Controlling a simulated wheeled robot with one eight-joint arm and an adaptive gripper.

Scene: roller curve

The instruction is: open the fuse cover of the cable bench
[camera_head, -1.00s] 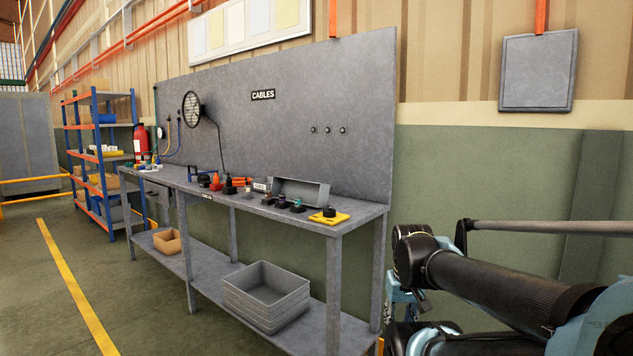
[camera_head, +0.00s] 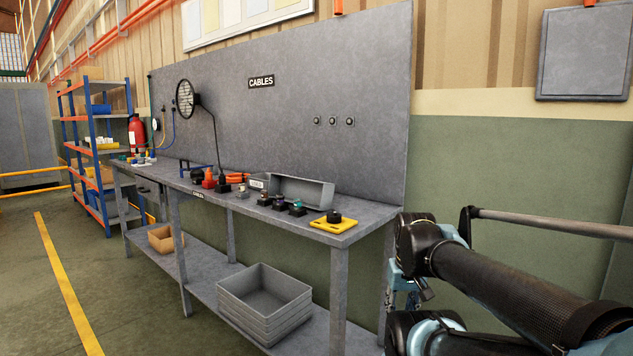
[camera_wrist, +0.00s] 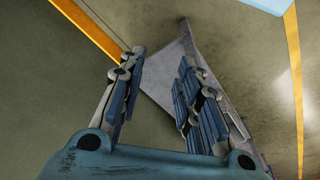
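The cable bench (camera_head: 365,219) is a long grey table with a tall grey back panel marked CABLES. On its top stands a long grey box (camera_head: 312,194) with a small pale label plate (camera_head: 257,183) at its left end. I cannot tell which part is the fuse cover. My gripper (camera_wrist: 162,56) shows in the wrist view with its two blue-grey fingers apart and nothing between them. A grey flat surface shows beyond the fingers there, with floor around it. In the head view my arm is right of the bench, and the gripper's tips are not clear.
Several dark connectors (camera_head: 280,203) and a yellow plate with a black knob (camera_head: 334,222) sit along the bench front. Grey stacked trays (camera_head: 264,302) and a cardboard box (camera_head: 163,238) are on the lower shelf. A blue-orange rack (camera_head: 98,160) stands far left. Floor in front is open.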

